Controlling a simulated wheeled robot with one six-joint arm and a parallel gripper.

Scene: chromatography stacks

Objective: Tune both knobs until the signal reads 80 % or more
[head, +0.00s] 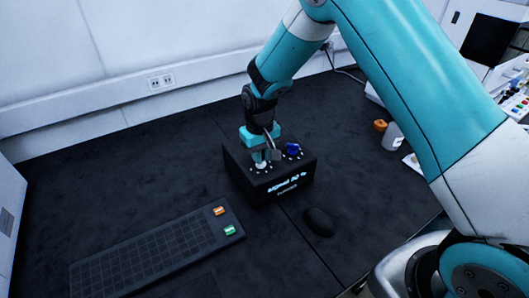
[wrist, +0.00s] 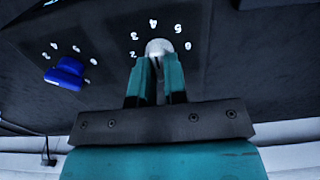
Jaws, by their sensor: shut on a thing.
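The black signal box (head: 262,188) stands on the dark bench, with lit signal text (head: 287,183) on its front. The text seems to read about 30 %, but it is too small to be sure. A blue knob (head: 293,149) sits at the right of its top; it also shows at the left in the wrist view (wrist: 66,73). A white knob (wrist: 158,46) sits among lit numbers. My gripper (wrist: 157,68) comes down from above and is shut on the white knob. Its fingers hide part of the knob. The blue knob is free.
A black mouse (head: 319,221) lies just in front of the box. An orange item (head: 380,125) and a white container (head: 393,136) stand at the right. Bench left of the box is clear.

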